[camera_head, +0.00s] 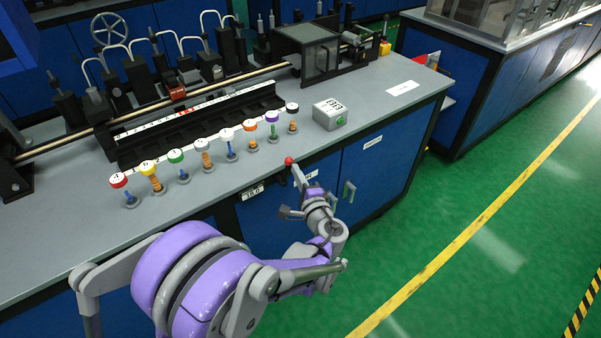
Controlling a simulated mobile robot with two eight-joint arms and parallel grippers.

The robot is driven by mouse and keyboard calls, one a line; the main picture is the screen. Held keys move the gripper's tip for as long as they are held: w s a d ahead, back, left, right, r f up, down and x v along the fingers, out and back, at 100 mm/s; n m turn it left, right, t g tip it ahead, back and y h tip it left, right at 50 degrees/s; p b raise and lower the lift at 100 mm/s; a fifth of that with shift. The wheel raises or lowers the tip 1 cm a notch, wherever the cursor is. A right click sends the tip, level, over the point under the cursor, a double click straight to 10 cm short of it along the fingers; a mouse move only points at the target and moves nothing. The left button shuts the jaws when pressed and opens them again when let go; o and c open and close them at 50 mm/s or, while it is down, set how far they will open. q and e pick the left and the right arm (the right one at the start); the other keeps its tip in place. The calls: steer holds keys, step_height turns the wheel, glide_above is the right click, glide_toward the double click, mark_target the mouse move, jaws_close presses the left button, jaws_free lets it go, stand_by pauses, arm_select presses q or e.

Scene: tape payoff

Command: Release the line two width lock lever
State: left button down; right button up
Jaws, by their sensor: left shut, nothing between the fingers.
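A lever with a red ball knob (289,160) and a grey arm stands at the front edge of the bench, beside a small white label; I take it to be the width lock lever. The arm of my left gripper, purple and grey, comes in from the bottom. My left gripper (288,212) is shut and empty, just below the lever in the picture, in front of the blue cabinet. The lower end of the lever is overlapped by my wrist, so I cannot tell whether they touch. My right gripper is not in view.
Several coloured-top knobs (231,143) stand in a row on the grey bench (390,97). A grey box with a display (330,113) sits at their right end. A small display (252,191) is on the front edge. The green floor (470,215) at right is clear.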

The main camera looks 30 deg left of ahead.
arm_select(q)
steer(key=shift+s+a+r, duration=0.1)
steer(key=shift+s+a, duration=0.05)
steer(key=shift+s, duration=0.2)
stand_by(0.6)
